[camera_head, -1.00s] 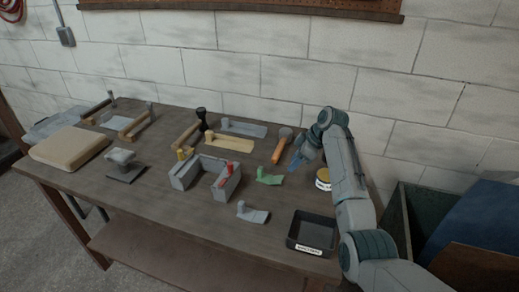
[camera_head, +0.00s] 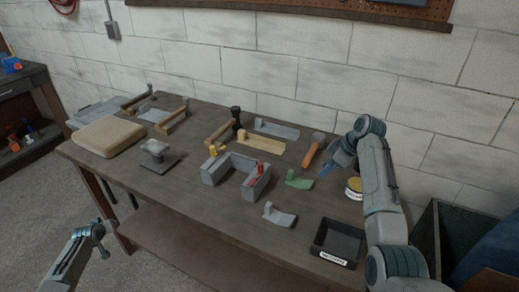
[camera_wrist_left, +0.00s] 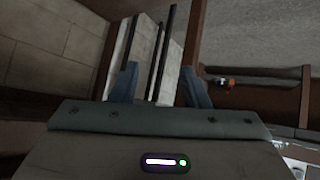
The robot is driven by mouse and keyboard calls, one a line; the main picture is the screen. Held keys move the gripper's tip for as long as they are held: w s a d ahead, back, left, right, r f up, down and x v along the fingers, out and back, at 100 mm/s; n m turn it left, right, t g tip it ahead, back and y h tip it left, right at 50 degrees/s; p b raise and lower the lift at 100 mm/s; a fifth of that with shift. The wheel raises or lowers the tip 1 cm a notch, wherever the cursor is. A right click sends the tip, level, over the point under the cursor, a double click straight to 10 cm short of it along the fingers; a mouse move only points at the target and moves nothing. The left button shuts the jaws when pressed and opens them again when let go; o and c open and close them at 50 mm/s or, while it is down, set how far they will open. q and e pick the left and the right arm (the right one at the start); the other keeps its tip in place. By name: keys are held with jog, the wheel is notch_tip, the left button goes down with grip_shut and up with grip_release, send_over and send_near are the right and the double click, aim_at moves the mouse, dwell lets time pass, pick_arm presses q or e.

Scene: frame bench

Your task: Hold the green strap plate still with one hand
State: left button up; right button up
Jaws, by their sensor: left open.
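The green strap plate (camera_head: 299,182) lies on the bench, with a raised stub at its left end. My right gripper (camera_head: 327,170), with blue fingertips, is just above and to the right of it, apart from it. Its fingers are too small to tell whether they are open. My left gripper (camera_head: 104,241) is low at the left, off the bench's front edge and far from the plate. In the left wrist view its two blue fingers (camera_wrist_left: 159,85) are spread with nothing between them.
A grey U-shaped frame (camera_head: 236,178) with a red piece stands left of the plate. A grey strap plate (camera_head: 280,215), a black tray (camera_head: 337,242), a yellow-lidded tin (camera_head: 354,189) and an orange-handled tool (camera_head: 312,152) are nearby. A tan pad (camera_head: 109,136) lies far left.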

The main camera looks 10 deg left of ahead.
pick_arm(q)
jog(key=w+a+r+n+t, duration=0.1)
jog(key=w+a+r, duration=0.2)
jog(key=r, duration=0.5)
jog(key=w+a+r+n+t+y, duration=0.1)
jog(key=w+a+r, duration=0.2)
jog(key=r, duration=0.4)
jog(key=w+a+r+n+t, duration=0.1)
jog(key=w+a+r, duration=0.25)
jog(key=r, duration=0.45)
jog(key=w+d+r+t, duration=0.1)
jog(key=w+d+r, duration=0.2)
jog(key=w+r, duration=0.35)
jog(key=w+d+r+m+h, duration=0.15)
jog(key=w+d, duration=0.25)
jog(key=d, duration=0.4)
jog(key=w+d+m+h, duration=0.2)
jog(key=w+d+m, duration=0.1)
jog(key=d, duration=0.4)
jog(key=w+d+r+m+h, duration=0.15)
jog(key=w+d, duration=0.25)
jog(key=d, duration=0.4)
jog(key=m+g+h, duration=0.2)
jog(key=m+g, duration=0.7)
jog(key=g, duration=0.1)
send_near(291, 171)
jog(key=x, duration=0.8)
jog(key=shift+w+f, duration=0.1)
jog(key=shift+f, duration=0.2)
